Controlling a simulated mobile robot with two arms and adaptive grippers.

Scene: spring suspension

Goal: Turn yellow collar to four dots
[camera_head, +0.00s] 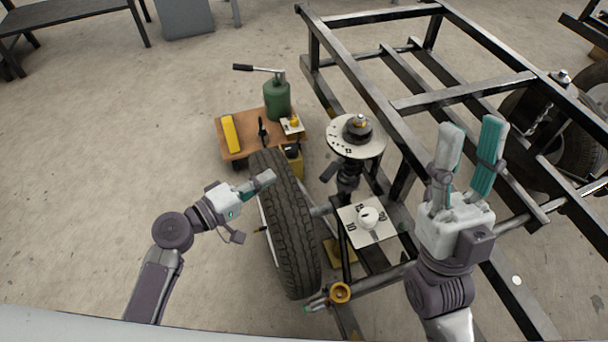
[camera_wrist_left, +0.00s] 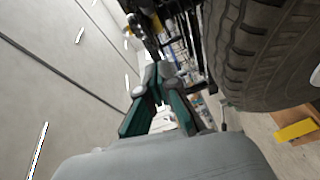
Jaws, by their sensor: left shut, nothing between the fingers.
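A round white plate (camera_head: 341,146) with dark marks near its rim sits on top of an upright strut. A dark hub with a small yellow-orange part (camera_head: 360,121) stands at its middle. A yellow ring (camera_head: 340,292) is low at the front, by the frame. I cannot tell which is the collar, and the marks are too small to count. My left gripper (camera_head: 268,178) is shut and empty in front of the tire, left of the plate; its fingers meet in the left wrist view (camera_wrist_left: 159,76). My right gripper (camera_head: 473,124) is open and empty, right of the plate.
A black tire (camera_head: 287,230) stands between my left arm and the strut. A square white dial plate (camera_head: 378,234) with a white knob is below the round plate. A dark metal frame (camera_head: 462,98) fills the right. A wooden board (camera_head: 236,152) carries a green bottle jack (camera_head: 277,99).

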